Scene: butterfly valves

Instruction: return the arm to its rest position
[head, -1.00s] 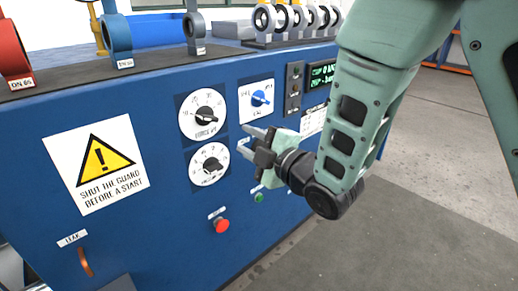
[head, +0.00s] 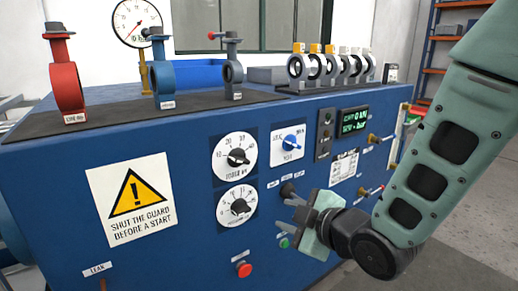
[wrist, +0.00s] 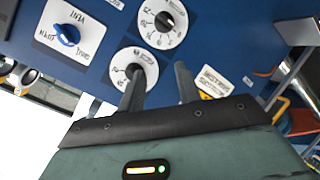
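My gripper (head: 284,213) is in front of the blue test bench (head: 60,170), low and right of the lower dial, in the head view. Its two fingers point left and stand apart with nothing between them. In the wrist view the two grey fingers (wrist: 157,73) are also apart and empty, with the panel dials beyond. My arm comes in from the right and bends at the wrist in front of the panel. The gap between fingers and panel cannot be judged exactly.
The panel carries two dials (head: 235,156), a blue knob (head: 290,140), a red button (head: 243,269) and a green button (head: 284,243). Red (head: 66,80) and blue (head: 163,75) valves stand on top. Open floor (head: 450,215) lies to the right.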

